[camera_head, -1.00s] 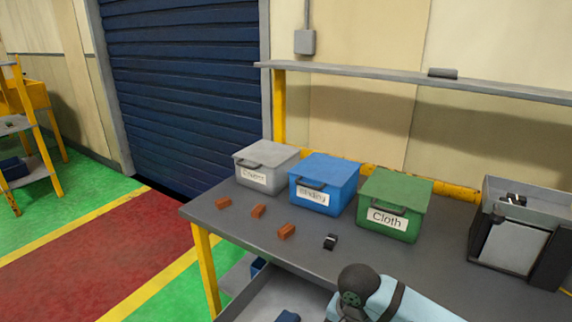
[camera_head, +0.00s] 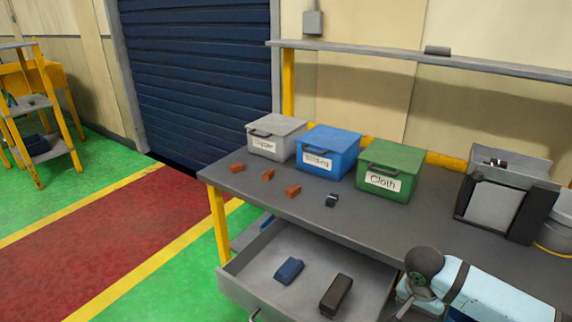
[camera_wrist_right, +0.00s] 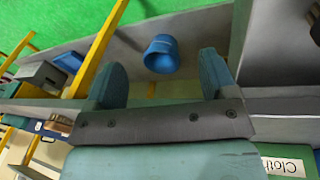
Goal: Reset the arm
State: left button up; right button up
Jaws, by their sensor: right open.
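My right arm (camera_head: 490,294), light blue with a dark round joint, comes in at the lower right of the head view, over the front edge of the workbench. Its gripper cannot be made out clearly there. In the right wrist view my right gripper (camera_wrist_right: 160,75) shows two teal fingers wide apart, with nothing between them. A blue round container (camera_wrist_right: 162,54) shows beyond the fingers, apart from them. My left gripper is not in view.
The workbench (camera_head: 290,215) holds a grey box (camera_head: 277,137), a blue box (camera_head: 328,152), a green box (camera_head: 391,170) and several small pieces. Below, an open drawer (camera_head: 262,258) holds a dark blue item (camera_head: 289,270) and a dark brown item (camera_head: 336,295).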

jog(key=s+d+r+m+h, duration=0.1)
jog(key=d+h, duration=0.1)
jog(key=d, duration=1.1)
jog(key=s+a+f+n+t+y, duration=0.2)
jog(key=s+f+n+t+y, duration=0.15)
jog(key=s+f+n, duration=0.45)
jog(key=s+f+n+t+y, duration=0.3)
jog(key=s+f+n+t, duration=0.15)
jog(key=s+n, duration=0.65)
jog(key=w+a+m+t+y, duration=0.2)
jog(key=a+m, duration=0.5)
jog(key=a, duration=1.6)
pick_arm(q)
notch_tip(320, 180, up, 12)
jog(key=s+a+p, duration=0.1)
jog(key=p, duration=1.4)
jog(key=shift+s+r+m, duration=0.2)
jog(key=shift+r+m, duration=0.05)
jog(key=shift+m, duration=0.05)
pick_arm(e)
notch_tip(320, 180, up, 12)
jog(key=d+t, duration=0.1)
jog(key=shift+s+d+r+n+h, duration=0.2)
jog(key=shift+s+d+n+h, duration=0.05)
jog(key=shift+s+n+h, duration=0.1)
